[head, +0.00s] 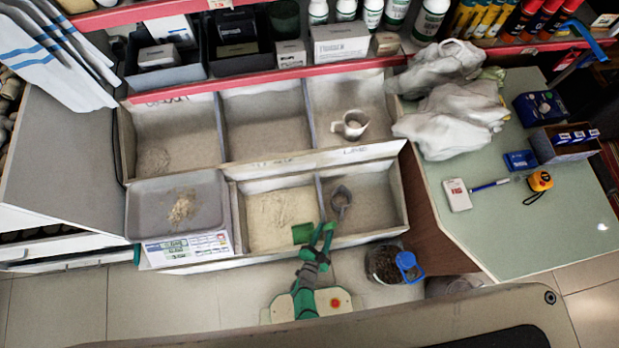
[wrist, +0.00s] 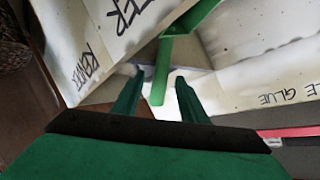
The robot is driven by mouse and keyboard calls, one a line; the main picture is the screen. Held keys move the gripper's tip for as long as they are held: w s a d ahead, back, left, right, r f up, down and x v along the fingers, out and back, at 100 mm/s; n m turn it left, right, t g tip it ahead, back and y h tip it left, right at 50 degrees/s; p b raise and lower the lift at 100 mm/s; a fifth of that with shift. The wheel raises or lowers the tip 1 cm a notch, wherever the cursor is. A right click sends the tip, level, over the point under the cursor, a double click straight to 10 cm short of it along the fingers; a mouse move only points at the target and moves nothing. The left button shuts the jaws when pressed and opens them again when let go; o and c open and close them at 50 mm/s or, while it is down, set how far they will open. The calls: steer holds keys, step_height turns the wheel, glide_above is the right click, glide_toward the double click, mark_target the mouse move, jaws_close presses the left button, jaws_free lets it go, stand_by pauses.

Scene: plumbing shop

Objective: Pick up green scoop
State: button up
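The green scoop (head: 303,233) lies at the front edge of the cream powder in the front middle bin. In the wrist view the green scoop (wrist: 163,70) shows its handle pointing toward me, between the two fingers. My gripper (head: 321,232) is just right of the scoop, at the bin's front wall. In the wrist view my gripper (wrist: 159,76) is open, with one finger on each side of the handle and gaps visible. I cannot tell whether either finger touches it.
A white jug (head: 351,125) stands behind. A weighing tray (head: 150,208) is left.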

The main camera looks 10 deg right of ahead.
jaws_close()
